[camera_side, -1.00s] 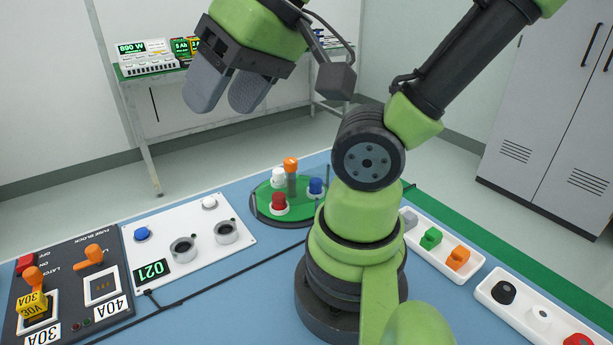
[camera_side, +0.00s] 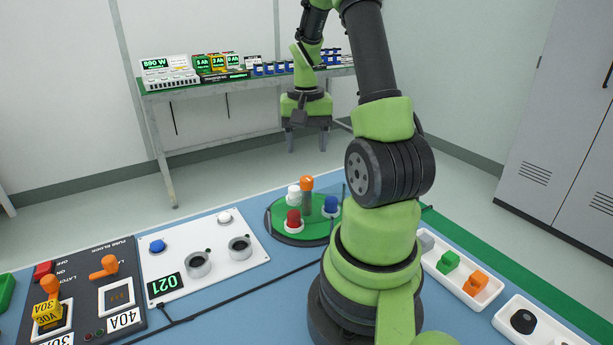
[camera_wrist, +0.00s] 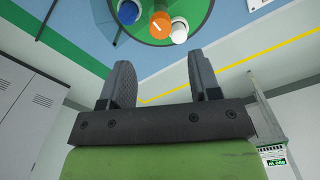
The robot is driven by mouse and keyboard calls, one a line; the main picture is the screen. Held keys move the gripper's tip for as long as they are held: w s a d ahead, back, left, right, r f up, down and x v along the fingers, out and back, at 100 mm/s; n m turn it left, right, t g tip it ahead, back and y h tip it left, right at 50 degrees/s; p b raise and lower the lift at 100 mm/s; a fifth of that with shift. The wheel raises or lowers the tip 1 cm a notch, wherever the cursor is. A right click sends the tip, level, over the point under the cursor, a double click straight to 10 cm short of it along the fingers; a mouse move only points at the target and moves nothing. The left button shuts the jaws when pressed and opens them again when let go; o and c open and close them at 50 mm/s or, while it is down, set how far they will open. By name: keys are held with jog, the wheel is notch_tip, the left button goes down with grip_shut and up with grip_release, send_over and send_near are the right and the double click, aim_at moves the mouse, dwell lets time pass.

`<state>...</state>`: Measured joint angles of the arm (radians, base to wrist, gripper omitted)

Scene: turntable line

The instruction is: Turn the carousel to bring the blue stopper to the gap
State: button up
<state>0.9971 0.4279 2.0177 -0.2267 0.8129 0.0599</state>
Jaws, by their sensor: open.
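The green carousel (camera_side: 277,222) stands at the back of the blue table, left of my arm. The blue stopper (camera_side: 331,204) is on its right side, the red stopper (camera_side: 293,220) at its front and the white stopper (camera_side: 294,192) at its left. An orange-topped post (camera_side: 307,184) rises near its middle. In the wrist view the blue stopper (camera_wrist: 128,12), orange top (camera_wrist: 160,26) and white stopper (camera_wrist: 179,31) show at the top edge. My gripper (camera_side: 307,149) is open and empty, beyond and above the carousel, fingers down. I cannot make out the gap clearly.
A white panel (camera_side: 205,259) with a blue button and two round sockets lies left of the carousel. A fuse block (camera_side: 84,292) is farther left. White trays (camera_side: 462,270) with coloured parts lie right of my arm. A bench (camera_side: 222,88) stands behind.

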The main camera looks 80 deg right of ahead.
aim_at(306, 178)
notch_tip(306, 178, down, 8)
jog(key=shift+a+f, duration=0.1)
jog(key=shift+c, duration=0.2)
grip_shut()
